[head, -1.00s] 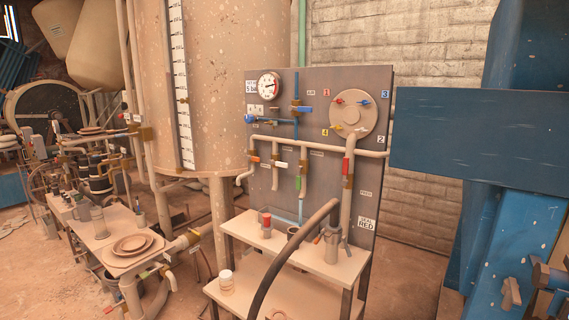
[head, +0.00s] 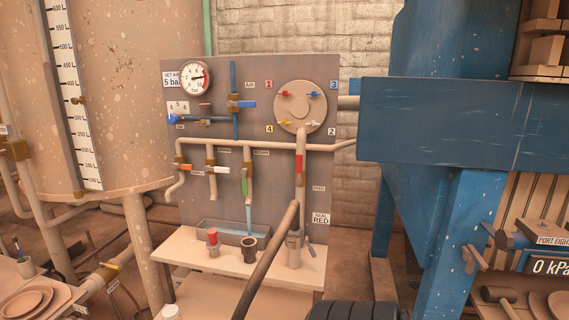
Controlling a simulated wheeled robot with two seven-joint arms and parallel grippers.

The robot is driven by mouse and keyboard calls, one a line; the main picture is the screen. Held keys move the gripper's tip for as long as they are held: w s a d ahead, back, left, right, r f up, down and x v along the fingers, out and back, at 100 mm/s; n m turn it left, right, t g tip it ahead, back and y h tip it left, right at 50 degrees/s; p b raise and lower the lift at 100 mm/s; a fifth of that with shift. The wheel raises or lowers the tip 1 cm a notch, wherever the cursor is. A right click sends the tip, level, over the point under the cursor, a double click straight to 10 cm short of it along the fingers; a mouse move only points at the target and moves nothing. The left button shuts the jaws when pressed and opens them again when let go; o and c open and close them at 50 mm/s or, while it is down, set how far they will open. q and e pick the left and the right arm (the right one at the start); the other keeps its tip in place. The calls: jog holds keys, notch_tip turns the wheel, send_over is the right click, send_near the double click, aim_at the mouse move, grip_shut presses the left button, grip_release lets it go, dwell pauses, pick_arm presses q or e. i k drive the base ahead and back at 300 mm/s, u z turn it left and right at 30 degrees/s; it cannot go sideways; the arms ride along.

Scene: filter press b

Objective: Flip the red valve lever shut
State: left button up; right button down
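A red lever (head: 299,163) sits on the thick vertical pipe at the right part of the grey panel (head: 270,70). It stands upright, in line with the pipe. A smaller red handle (head: 285,93) is on the round flange (head: 300,112) above it. An orange-red lever (head: 185,167) lies sideways on the left branch of the beige pipe. A sign reading "SEAL RED" (head: 320,218) is low on the panel. Neither of my grippers is in view.
Below the panel a beige bench (head: 185,250) holds a clear water tray (head: 215,226), a red-capped container (head: 212,237) and a dark cup (head: 249,247). A dark hose (head: 268,258) rises in front. A blue machine beam (head: 440,125) stands close on the right.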

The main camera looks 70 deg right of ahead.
aim_at(299, 156)
jog(key=z, duration=0.65)
jog(key=i, duration=0.85)
jog(key=z, duration=0.85)
